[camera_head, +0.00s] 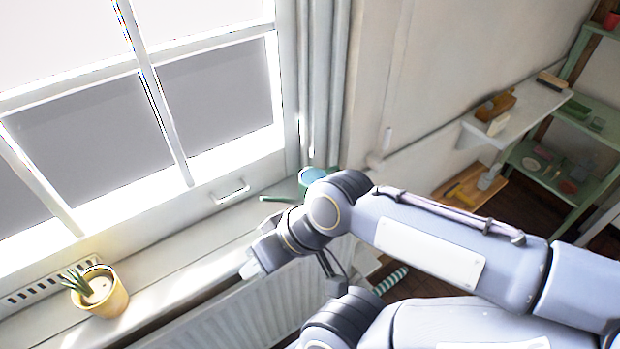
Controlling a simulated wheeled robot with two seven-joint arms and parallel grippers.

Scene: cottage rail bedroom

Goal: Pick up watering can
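A teal and blue round object (312,177), which may be the watering can, stands on the windowsill near the curtain. My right arm hides part of it, so I cannot make out its full shape. A thin green piece (277,198) lies to its left on the sill; I cannot tell if it is joined to it. My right gripper (254,267) is over the front of the sill, nearer to me than the teal object and apart from it. Its fingers are seen too edge-on to tell open from shut. My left gripper is not in view.
A yellow pot with a plant (107,296) stands at the left on the sill (172,287). A white radiator (240,318) is below. The window handle (230,191) juts out behind. Shelves (520,113) with small items are at the right. The sill between pot and gripper is clear.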

